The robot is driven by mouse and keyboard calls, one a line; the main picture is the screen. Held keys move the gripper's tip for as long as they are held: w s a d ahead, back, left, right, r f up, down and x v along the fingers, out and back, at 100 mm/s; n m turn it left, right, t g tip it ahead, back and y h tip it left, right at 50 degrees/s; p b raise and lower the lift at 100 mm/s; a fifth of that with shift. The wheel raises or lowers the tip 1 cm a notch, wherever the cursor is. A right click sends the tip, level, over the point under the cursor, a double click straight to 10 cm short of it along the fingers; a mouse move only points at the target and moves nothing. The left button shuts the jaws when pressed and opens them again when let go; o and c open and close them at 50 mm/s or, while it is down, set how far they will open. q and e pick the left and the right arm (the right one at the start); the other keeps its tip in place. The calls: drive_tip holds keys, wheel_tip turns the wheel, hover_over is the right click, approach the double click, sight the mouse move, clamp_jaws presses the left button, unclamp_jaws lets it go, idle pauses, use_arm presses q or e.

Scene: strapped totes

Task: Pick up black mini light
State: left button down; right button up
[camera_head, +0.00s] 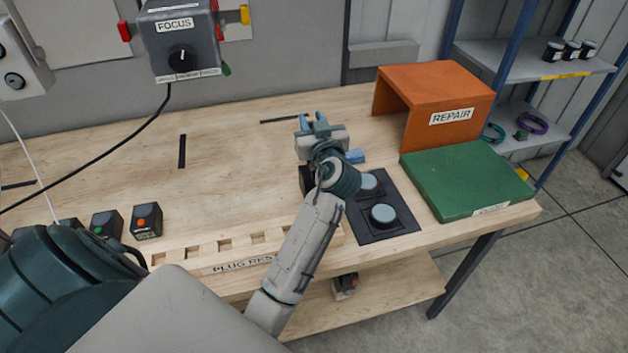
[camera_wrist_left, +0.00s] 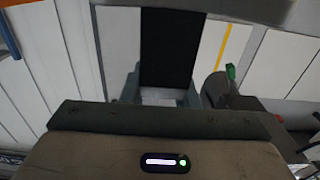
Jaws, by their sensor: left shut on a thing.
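My left gripper (camera_head: 313,124) is above the wooden table, between the back edge and the black mat. Its blue-grey fingertips point toward the wall. In the left wrist view a flat black block (camera_wrist_left: 172,45), which I take to be the black mini light, sits between the two finger pads. The gripper is shut on it. Its front and any label are turned away from the camera. In the head view the block is not clearly made out at the fingertips. My right gripper is not in view.
A black mat (camera_head: 400,215) with round grey pads lies right of my arm. Beyond it are a green panel (camera_head: 465,180) and an orange REPAIR shelter (camera_head: 435,90). A PLUG REST rack (camera_head: 215,262) runs along the front edge. A FOCUS box (camera_head: 180,50) hangs at back left. The left-middle tabletop is mostly clear.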

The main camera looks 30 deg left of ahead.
use_arm(q)
drive_tip(key=shift+f, duration=0.4)
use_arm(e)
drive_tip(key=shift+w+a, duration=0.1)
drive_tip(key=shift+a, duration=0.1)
use_arm(q)
drive_tip(key=shift+s+f+g, duration=0.1)
drive_tip(key=shift+g, duration=0.2)
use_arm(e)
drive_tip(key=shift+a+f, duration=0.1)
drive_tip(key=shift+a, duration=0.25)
use_arm(q)
drive_tip(key=shift+d, duration=0.1)
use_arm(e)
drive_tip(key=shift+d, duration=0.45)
